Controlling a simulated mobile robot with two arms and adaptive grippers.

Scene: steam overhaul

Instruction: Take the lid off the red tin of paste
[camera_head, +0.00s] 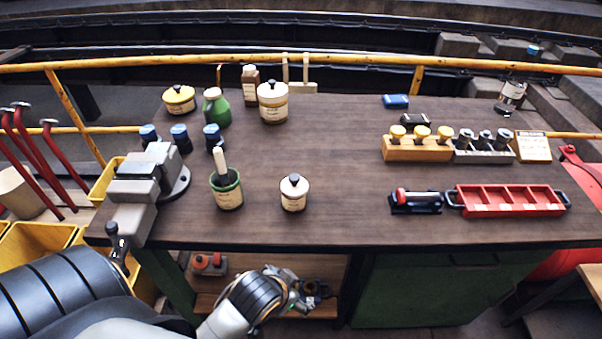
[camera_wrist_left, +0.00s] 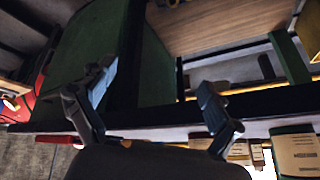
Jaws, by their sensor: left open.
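No plainly red tin shows in the head view. A small cream tin (camera_head: 294,194) with a pale lid and dark knob stands upright near the bench's front edge. A larger cream tin (camera_head: 273,104) and a yellow-lidded tin (camera_head: 179,100) stand further back. My left gripper (camera_head: 291,290) is low in front of the bench, below its top and apart from the tins. In the left wrist view, its fingers (camera_wrist_left: 150,105) are spread with nothing between them. Labelled containers (camera_wrist_left: 295,152) show at that view's lower right, partly cut off. My right gripper is out of view.
A grey vise (camera_head: 148,180) and a green pot with a brush (camera_head: 227,190) stand left on the bench (camera_head: 340,150). A red divided tray (camera_head: 508,200) and a wooden block with yellow-topped items (camera_head: 418,150) are at right. The bench's front edge lies above my gripper.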

